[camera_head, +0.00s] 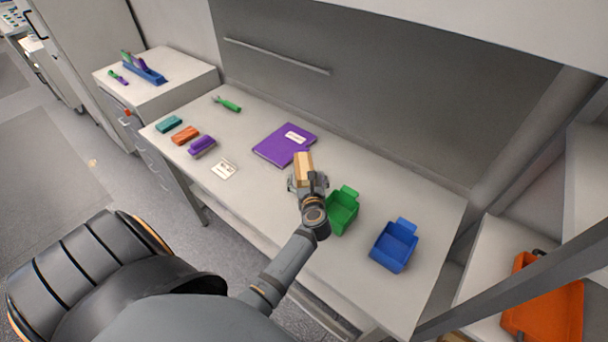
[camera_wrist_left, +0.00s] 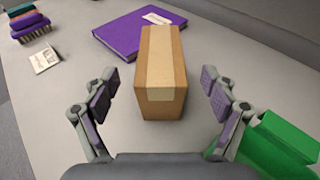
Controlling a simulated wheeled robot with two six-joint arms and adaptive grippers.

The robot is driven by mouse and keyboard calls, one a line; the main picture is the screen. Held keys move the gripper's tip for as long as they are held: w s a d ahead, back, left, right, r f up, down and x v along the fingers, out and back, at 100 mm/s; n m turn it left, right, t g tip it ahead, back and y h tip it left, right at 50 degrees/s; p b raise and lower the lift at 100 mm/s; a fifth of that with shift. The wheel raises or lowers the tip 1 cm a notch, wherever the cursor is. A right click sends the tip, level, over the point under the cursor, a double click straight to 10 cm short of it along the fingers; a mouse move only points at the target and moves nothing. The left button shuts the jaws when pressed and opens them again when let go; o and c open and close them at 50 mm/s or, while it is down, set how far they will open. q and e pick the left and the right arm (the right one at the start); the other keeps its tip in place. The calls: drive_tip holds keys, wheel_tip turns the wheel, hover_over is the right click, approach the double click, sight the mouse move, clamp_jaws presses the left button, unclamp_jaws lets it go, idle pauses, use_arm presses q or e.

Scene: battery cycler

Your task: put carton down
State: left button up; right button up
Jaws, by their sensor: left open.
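The carton (camera_head: 304,165) is a small brown box with a pale tape strip, on the work table next to the purple book. In the left wrist view the carton (camera_wrist_left: 161,75) stands upright between the spread fingers, with a gap on each side. My left gripper (camera_head: 305,183) is open around the near end of the carton; it also shows in the left wrist view (camera_wrist_left: 160,95). The gripper hides part of the carton's lower end in the head view. My right gripper is not in view.
A purple book (camera_head: 284,145) lies behind the carton. A green bin (camera_head: 343,212) stands close to the right of my gripper, with a blue bin (camera_head: 393,248) farther right.

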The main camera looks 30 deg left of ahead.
sight(304, 167)
use_arm(q)
drive_tip(key=shift+x, duration=0.8)
drive_tip(key=x, duration=0.1)
drive_tip(key=b+x, duration=0.1)
drive_tip(key=x, duration=0.1)
drive_tip(key=b+x, duration=0.1)
drive_tip(key=x, duration=0.1)
drive_tip(key=shift+s+d+f, duration=0.1)
drive_tip(key=shift+d+f, duration=0.05)
drive_tip(key=shift+f, duration=0.15)
drive_tip(key=shift+w+a, duration=0.2)
drive_tip(key=shift+w, duration=0.05)
drive_tip(key=shift+w+a, duration=0.1)
drive_tip(key=shift+w, duration=0.05)
drive_tip(key=shift+c, duration=1.2)
drive_tip(key=c, duration=1.2)
drive_tip(key=shift+c, duration=0.3)
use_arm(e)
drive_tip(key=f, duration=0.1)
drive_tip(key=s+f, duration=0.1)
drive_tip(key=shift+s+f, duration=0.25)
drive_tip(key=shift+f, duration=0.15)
